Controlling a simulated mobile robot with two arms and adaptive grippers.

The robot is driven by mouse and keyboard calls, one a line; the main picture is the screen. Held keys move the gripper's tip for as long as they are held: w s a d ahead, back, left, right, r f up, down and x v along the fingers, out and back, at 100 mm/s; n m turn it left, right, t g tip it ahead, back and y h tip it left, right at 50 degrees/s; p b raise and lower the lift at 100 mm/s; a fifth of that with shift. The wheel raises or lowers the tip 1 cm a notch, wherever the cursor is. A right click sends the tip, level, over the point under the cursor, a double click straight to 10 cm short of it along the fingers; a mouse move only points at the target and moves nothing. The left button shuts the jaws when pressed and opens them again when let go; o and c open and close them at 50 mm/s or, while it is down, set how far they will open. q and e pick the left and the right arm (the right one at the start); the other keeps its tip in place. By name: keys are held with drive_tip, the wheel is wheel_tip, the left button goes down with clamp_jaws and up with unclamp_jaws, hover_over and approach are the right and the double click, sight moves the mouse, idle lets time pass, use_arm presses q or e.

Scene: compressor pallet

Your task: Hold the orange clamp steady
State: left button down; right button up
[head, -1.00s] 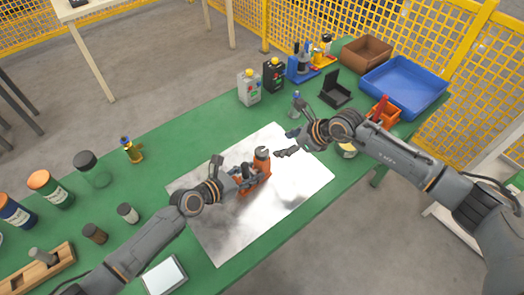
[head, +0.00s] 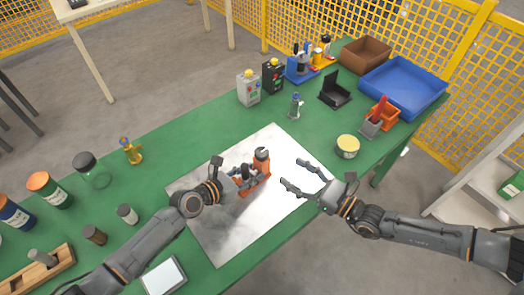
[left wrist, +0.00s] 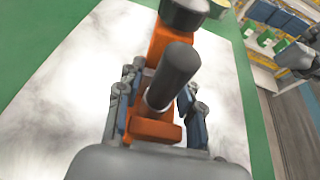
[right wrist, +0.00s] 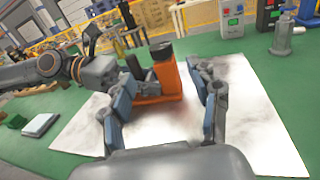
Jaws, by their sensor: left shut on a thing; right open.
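The orange clamp (head: 262,168) stands on the shiny metal sheet (head: 225,237) on the green table. It has an orange body and dark cylindrical parts. My left gripper (head: 246,177) is shut on the clamp; in the left wrist view the fingers (left wrist: 152,110) sit on both sides of its orange base (left wrist: 155,130) and dark knob. My right gripper (head: 299,176) is open and empty, to the right of the clamp over the sheet. In the right wrist view the clamp (right wrist: 166,80) shows between the open fingers (right wrist: 163,105), further off.
A yellow-topped tin (head: 347,147), a grey holder with a red-handled item (head: 372,123) and a blue tray (head: 405,85) are at the right. A metal fitting (head: 295,106) stands behind the sheet. Jars and a wooden block (head: 40,270) are at the left.

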sight(261, 151)
drive_tip(key=x, duration=1.1)
drive_tip(key=shift+w+a, duration=0.25)
drive_tip(key=shift+a, duration=0.05)
drive_tip(key=shift+c, duration=0.2)
drive_tip(key=c, duration=1.2)
drive_tip(key=shift+o, duration=0.2)
drive_tip(key=shift+s+a+r+m+t+h, duration=0.1)
drive_tip(key=shift+m+t+h, duration=0.6)
drive_tip(key=shift+h, duration=0.05)
drive_tip(key=shift+a+m+t+h, duration=0.15)
drive_tip(key=shift+m+t+h, duration=0.55)
drive_tip(key=shift+h, duration=0.05)
drive_tip(key=m+t+h, duration=0.2)
drive_tip(key=m+h, duration=0.1)
drive_tip(key=h, duration=0.1)
drive_tip(key=shift+r+h, duration=0.1)
drive_tip(key=shift+h, duration=0.3)
drive_tip(key=shift+d+m+t+h, duration=0.15)
drive_tip(key=shift+m+t+h, duration=0.35)
drive_tip(key=shift+m+h, duration=0.55)
drive_tip(key=shift+h, duration=0.45)
